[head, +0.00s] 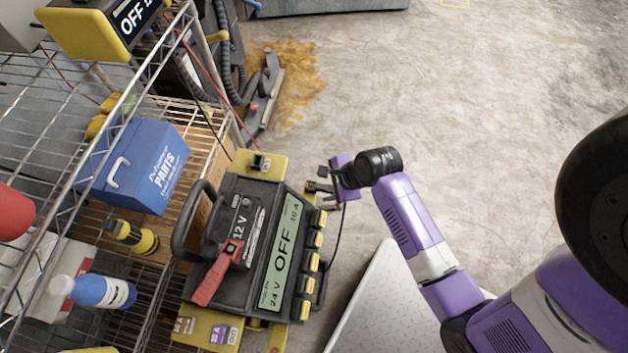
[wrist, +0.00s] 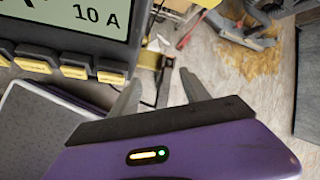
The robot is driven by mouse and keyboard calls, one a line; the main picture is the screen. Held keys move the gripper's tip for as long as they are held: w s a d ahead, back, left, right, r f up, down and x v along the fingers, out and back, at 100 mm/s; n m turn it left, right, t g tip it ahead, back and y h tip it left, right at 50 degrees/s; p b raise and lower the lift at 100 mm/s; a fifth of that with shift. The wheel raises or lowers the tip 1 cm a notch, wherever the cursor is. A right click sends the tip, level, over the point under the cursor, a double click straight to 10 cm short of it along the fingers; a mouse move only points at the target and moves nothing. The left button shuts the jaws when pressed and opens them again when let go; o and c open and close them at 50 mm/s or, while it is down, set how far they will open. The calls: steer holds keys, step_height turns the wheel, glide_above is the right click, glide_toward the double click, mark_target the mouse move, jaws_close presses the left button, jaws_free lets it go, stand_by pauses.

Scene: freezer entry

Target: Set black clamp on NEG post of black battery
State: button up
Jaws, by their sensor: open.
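The black battery (head: 226,212), labelled 12 V, lies on the black and yellow charger, whose display (head: 283,250) reads OFF. A red clamp (head: 218,274) lies across the battery's lower end. The NEG post is too small to make out. My gripper (head: 316,187) is open, just right of the charger's upper corner and apart from the battery. A thin black cable (head: 335,240) hangs below there.
The charger sits at the edge of a wire shelf (head: 152,285). The shelf also holds a blue parts box (head: 137,165), a yellow flashlight (head: 131,236) and a blue bottle (head: 100,292). Open concrete floor (head: 440,80) lies to the right.

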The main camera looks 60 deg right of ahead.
mark_target(313, 186)
steer(key=d+m, duration=0.1)
steer(key=w+d+f+m+b, duration=0.1)
steer(key=w+d+f+m+y+b, duration=0.1)
steer(key=shift+d+f+m+g, duration=0.15)
steer(key=shift+f+m+g, duration=0.15)
steer(key=shift+g, duration=0.1)
steer(key=shift+w+d+m+y+b, duration=0.25)
steer(key=shift+d+m, duration=0.2)
steer(key=shift+m, duration=0.35)
steer(key=shift+w+f+b, duration=0.2)
steer(key=shift+f+b, duration=0.15)
steer(key=shift+f, duration=0.35)
steer(key=shift+a+b+x, duration=0.2)
steer(key=shift+b+x, duration=0.35)
steer(key=shift+x, duration=1)
steer(key=shift+a+b+x, duration=0.2)
steer(key=shift+b+x, duration=0.35)
steer(key=shift+x, duration=1)
steer(key=shift+r, duration=0.1)
jaws_close()
